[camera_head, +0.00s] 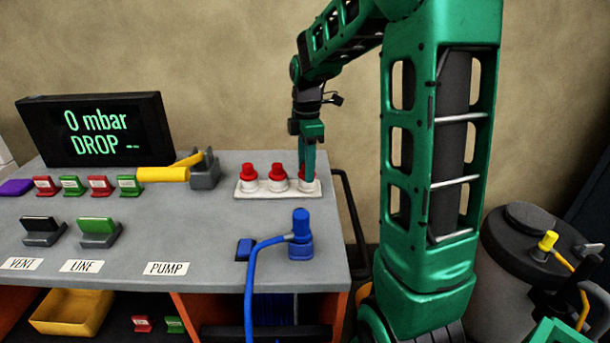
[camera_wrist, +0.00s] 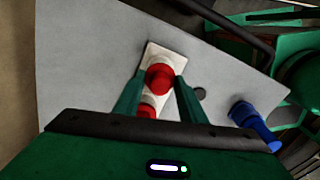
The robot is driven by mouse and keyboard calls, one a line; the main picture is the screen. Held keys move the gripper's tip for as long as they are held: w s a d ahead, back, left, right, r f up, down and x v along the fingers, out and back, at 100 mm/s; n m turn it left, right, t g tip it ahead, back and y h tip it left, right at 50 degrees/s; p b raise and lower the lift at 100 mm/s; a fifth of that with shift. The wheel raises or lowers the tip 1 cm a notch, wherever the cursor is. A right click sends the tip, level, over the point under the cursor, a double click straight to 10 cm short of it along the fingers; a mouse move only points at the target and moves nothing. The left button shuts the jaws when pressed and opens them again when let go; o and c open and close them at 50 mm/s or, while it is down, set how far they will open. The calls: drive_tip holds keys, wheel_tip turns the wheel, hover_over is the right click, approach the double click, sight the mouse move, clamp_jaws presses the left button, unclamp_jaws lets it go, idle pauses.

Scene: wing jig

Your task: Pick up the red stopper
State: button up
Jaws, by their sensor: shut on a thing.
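Three red stoppers sit in white sockets on a white strip (camera_head: 240,190) at the table's right back: a left one (camera_head: 249,171), a middle one (camera_head: 278,171) and a right one (camera_head: 302,174). My gripper (camera_head: 309,172) points down at the right one, its fingers partly hiding it. In the wrist view my gripper (camera_wrist: 161,78) has its fingertips on either side of this red stopper (camera_wrist: 159,77), shut on it. It still appears to be at its socket. Another red stopper (camera_wrist: 147,111) shows lower between the fingers, partly hidden.
A blue connector with a hose (camera_head: 301,232) stands in front of the strip. A yellow-handled lever (camera_head: 165,174) lies to the left. A black display (camera_head: 95,130) reads "0 mbar DROP --".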

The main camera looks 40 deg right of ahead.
drive_tip(key=shift+r, duration=0.5)
wheel_tip(320, 180, up, 4)
drive_tip(key=shift+a+f, duration=0.15)
drive_tip(key=shift+f, duration=0.1)
drive_tip(key=s+a+r, duration=0.1)
drive_tip(key=a+r, duration=0.8)
drive_tip(key=a, duration=0.2)
drive_tip(key=shift+a+r, duration=0.15)
drive_tip(key=shift+r, duration=0.15)
idle(0.4)
